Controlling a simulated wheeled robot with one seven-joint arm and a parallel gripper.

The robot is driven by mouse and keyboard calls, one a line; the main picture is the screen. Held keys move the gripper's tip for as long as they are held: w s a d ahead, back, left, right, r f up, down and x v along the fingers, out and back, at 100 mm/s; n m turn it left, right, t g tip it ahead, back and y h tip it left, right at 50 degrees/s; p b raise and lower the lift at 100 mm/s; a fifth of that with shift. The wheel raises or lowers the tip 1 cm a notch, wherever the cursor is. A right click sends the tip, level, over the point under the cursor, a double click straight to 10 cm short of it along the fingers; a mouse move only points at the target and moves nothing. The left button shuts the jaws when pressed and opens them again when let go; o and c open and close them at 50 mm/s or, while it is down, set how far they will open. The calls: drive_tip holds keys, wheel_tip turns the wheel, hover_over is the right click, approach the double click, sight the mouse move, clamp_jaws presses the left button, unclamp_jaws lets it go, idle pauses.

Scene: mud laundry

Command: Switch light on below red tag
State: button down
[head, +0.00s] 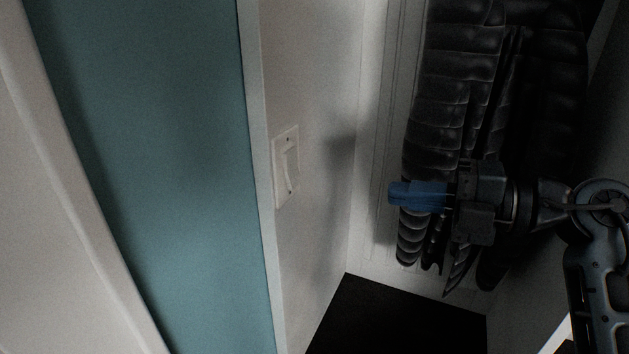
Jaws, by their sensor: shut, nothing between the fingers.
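A white light switch plate (285,166) is mounted on the pale wall, left of the middle in the head view. Its rocker (291,170) shows in the plate's middle, but I cannot tell which position it is in. No red tag shows in this view. My gripper (391,193) has blue fingers that are shut and empty. It points left toward the switch wall, to the right of the plate and slightly lower in the picture. A clear gap shows between the fingertips and the plate.
A dark puffer jacket (455,110) hangs on the back wall behind my gripper. A teal panel (160,170) with white trim (262,180) stands left of the switch. The floor (395,320) below is dark. The space between the gripper and the switch looks free.

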sight(296, 181)
drive_tip(key=shift+a, duration=0.1)
drive_tip(key=p+x, duration=0.2)
drive_tip(key=x, duration=1.1)
drive_tip(key=shift+w+a, duration=0.15)
drive_tip(key=shift+a, duration=0.2)
